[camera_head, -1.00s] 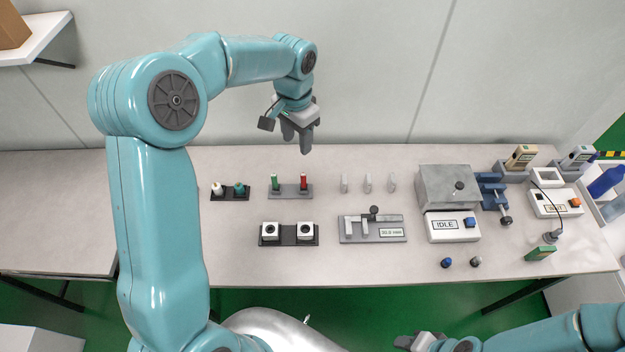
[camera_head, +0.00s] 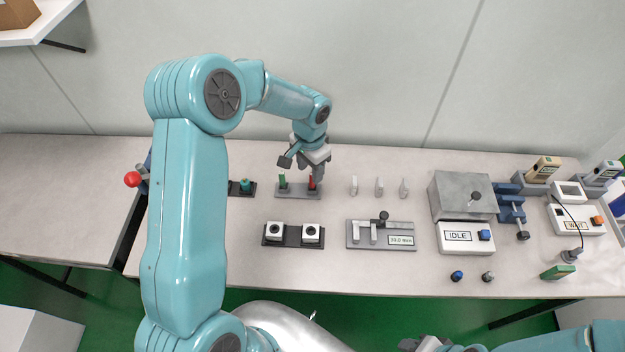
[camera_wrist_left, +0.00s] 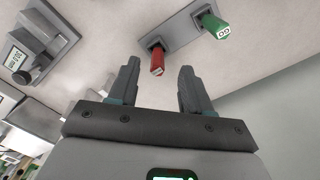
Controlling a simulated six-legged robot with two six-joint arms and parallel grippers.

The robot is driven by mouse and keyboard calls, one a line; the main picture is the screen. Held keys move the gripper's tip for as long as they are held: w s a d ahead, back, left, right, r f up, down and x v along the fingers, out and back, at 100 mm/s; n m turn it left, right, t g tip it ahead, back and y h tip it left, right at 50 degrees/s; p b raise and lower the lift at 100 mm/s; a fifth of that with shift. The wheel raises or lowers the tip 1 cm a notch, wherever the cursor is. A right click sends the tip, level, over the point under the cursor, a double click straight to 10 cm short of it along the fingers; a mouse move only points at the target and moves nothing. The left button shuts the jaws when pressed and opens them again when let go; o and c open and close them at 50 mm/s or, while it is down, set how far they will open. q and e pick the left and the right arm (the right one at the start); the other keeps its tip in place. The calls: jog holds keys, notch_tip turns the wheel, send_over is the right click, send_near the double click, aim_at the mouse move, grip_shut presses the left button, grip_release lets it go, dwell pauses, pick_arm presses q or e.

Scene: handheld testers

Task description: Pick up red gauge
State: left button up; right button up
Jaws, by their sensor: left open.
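The red gauge (camera_head: 312,182) stands upright in a grey holder (camera_head: 298,192) at the back of the bench, beside a green gauge (camera_head: 282,181). In the left wrist view the red gauge (camera_wrist_left: 157,62) shows just beyond the gap between my fingers, and the green gauge (camera_wrist_left: 213,25) is up and to the right. My left gripper (camera_head: 316,171) is open and empty, close above the red gauge; its fingers (camera_wrist_left: 155,88) do not appear to touch it. My right gripper (camera_head: 428,344) is only partly in view at the bottom edge, and its jaws are unclear.
A dark holder with two white blocks (camera_head: 293,235) lies in front. To the right are several small grey pieces (camera_head: 379,187), a measuring fixture (camera_head: 400,243) and a box marked IDLE (camera_head: 466,237). A dark rack with a teal piece (camera_head: 245,186) is to the left.

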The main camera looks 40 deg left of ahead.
aim_at(312, 186)
pick_arm(q)
jog(key=f, duration=0.2)
jog(key=f+p, duration=0.1)
jog(key=f, duration=0.2)
jog(key=shift+w+d, duration=0.15)
jog(key=shift+w, duration=0.05)
jog(key=shift+s, duration=0.1)
grip_shut()
